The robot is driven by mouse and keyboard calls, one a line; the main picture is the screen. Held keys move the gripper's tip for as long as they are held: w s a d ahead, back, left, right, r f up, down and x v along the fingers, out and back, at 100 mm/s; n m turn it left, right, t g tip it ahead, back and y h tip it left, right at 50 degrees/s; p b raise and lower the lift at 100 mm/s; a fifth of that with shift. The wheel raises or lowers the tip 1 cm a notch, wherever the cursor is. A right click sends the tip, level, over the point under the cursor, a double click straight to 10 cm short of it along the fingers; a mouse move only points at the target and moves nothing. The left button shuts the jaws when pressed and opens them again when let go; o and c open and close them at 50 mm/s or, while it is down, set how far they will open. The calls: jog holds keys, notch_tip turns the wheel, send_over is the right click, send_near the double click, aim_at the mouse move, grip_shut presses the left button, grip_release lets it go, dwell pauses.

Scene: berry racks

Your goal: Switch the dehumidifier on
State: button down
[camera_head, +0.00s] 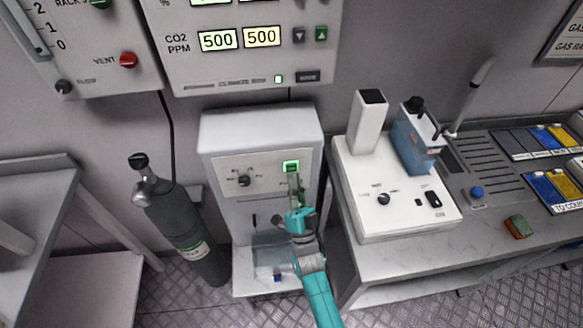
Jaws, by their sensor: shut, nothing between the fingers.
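The dehumidifier appears to be the white cabinet (225,135) standing low against the wall in the middle of the head view. Its front panel has a dark knob (244,181) on the left and a switch lit green (291,166) on the right. My gripper (293,180) is shut and empty, its tip just below the green switch. I cannot tell whether the tip touches the panel. My teal arm hides part of the cabinet's lower right front. A clear container (268,262) sits in the cabinet's lower opening.
A gas cylinder (180,225) stands left of the cabinet. On the right, a bench (390,262) carries a white device (385,205) with a blue container. Above hangs a control panel (185,60) with CO2 readouts. Another table (50,180) is at far left.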

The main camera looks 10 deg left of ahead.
jog(key=s, duration=0.2)
jog(key=s+d, duration=0.1)
jog(key=s, duration=0.2)
jog(key=shift+d, duration=0.2)
dwell(0.6)
jog(key=s+d+f+n+g+h, duration=0.1)
jog(key=s+d+f+g+h, duration=0.2)
jog(key=s+d, duration=0.55)
jog(key=s+d+f+n+g+h, duration=0.1)
jog(key=s+d+f+h, duration=0.2)
jog(key=s+d+f, duration=0.5)
jog(key=s+d+r+g+h, duration=0.2)
jog(key=s+d+r+g, duration=0.1)
jog(key=s, duration=0.7)
jog(key=s+d+r+n+g+h, duration=0.1)
jog(key=s+r, duration=0.4)
jog(key=s, duration=0.6)
jog(key=shift+d+r+g+h, duration=0.35)
jog(key=shift+d+g+h, duration=0.25)
jog(key=shift+d+g, duration=0.6)
jog(key=shift+s, duration=0.1)
